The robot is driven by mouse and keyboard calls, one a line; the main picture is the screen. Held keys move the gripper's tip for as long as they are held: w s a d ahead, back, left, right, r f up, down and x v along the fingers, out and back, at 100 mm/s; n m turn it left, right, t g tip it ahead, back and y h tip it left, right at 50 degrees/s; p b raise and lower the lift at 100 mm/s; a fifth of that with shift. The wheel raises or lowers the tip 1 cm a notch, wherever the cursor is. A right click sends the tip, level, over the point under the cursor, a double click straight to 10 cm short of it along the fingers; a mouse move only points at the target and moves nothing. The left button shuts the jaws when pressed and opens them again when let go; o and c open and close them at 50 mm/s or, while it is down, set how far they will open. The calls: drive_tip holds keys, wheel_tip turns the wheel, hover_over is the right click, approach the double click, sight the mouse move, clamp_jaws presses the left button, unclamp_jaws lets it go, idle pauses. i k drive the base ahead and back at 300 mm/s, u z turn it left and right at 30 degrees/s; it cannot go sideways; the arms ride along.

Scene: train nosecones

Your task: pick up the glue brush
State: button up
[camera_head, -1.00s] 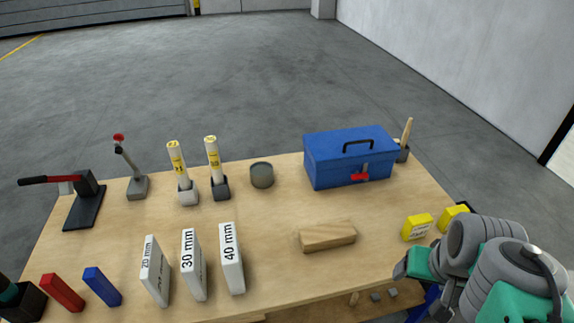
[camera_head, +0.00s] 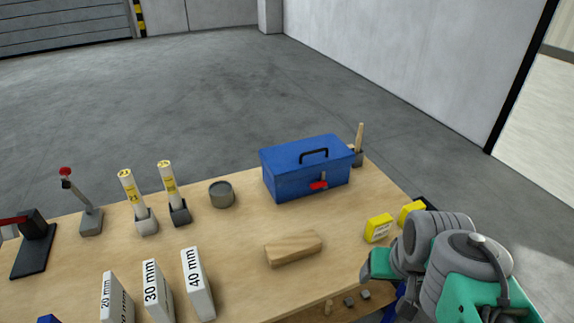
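The likely glue brush shows only as a wooden handle (camera_head: 360,137) standing up out of a small grey holder (camera_head: 357,158) at the far right corner of the table. The blue toolbox (camera_head: 305,170) stands in front and to the left of it and hides part of the holder. The brush's bristles are hidden. My arm is at the lower right, beyond the table's right edge and well apart from the brush. My gripper's fingers cannot be made out.
The wooden table (camera_head: 235,235) bears a wood block (camera_head: 293,248), two yellow boxes (camera_head: 379,228), a grey round tin (camera_head: 221,194), two labelled tubes in stands (camera_head: 133,195), and white size-marked blocks (camera_head: 197,283). Open floor lies behind the table.

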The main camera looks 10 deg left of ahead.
sight(359, 139)
drive_tip(key=z, duration=1.6)
drive_tip(key=i, duration=5.05)
drive_tip(key=u, duration=3.35)
drive_tip(key=i, duration=2.4)
